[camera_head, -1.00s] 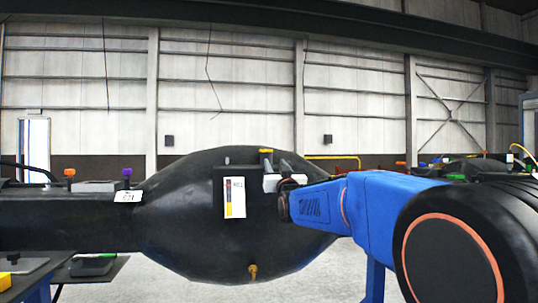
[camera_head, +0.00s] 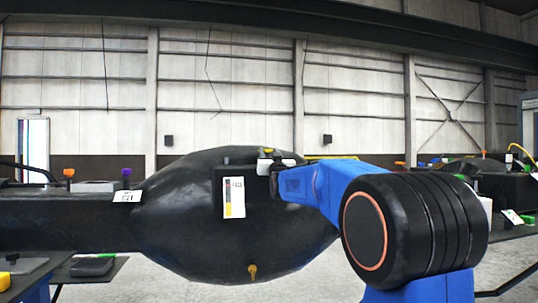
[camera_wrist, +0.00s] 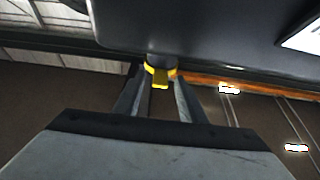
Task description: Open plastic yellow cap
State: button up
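The yellow cap (camera_head: 268,151) is small and sits on top of the dark casting (camera_head: 185,235), by its labelled dark box. In the wrist view the cap (camera_wrist: 160,72) shows as a yellow ring with a tab, on a dark neck beside a large dark surface. My gripper (camera_wrist: 160,84) is open, with one finger on each side of the cap. The fingertips are close to it, and I cannot tell whether they touch. In the head view my gripper (camera_head: 269,157) is at the cap and partly hides it.
A purple knob (camera_head: 126,172) and an orange knob (camera_head: 69,173) stand to the left. A brass fitting (camera_head: 253,271) is low on the casting. A dark table (camera_head: 35,284) is at lower left. Other parts stand at far right. Grey floor shows below the casting.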

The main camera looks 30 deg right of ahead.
grip_shut()
jog(key=shift+r, duration=0.1)
